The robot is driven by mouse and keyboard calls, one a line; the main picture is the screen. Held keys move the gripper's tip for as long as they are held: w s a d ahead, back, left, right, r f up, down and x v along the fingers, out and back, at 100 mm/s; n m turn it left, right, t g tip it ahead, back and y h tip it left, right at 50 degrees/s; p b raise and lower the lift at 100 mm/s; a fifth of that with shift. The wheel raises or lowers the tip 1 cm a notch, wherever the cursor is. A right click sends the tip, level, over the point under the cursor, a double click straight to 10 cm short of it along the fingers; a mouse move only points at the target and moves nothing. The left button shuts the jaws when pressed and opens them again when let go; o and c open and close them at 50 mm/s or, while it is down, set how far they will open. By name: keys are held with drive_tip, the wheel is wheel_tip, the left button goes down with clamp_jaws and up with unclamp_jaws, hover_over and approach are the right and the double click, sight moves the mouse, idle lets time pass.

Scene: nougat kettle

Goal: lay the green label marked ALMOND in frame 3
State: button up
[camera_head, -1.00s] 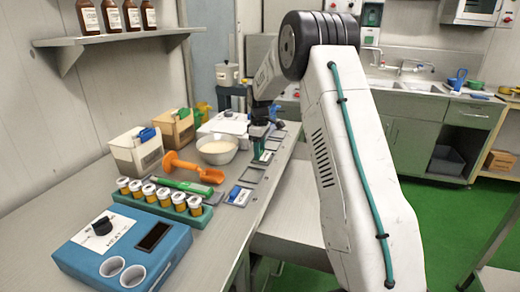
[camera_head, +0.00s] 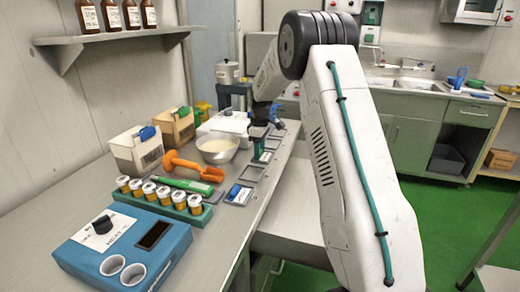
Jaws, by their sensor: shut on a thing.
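My gripper (camera_head: 259,147) is at the far part of the table, pointing down over the row of grey frames. It is shut on a small green and white label (camera_head: 265,157), low over or in one of these frames; I cannot tell whether it touches. Its marking is too small to read, and the fingertips are partly hidden. A nearer frame (camera_head: 251,173) looks empty. The nearest frame (camera_head: 238,195) holds a blue and white label. Further frames run on behind my gripper, partly hidden.
A blue device (camera_head: 124,248) fills the near left. Two bins (camera_head: 137,152) stand behind.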

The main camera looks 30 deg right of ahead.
drive_tip(key=o, duration=1.6)
drive_tip(key=shift+r, duration=3.5)
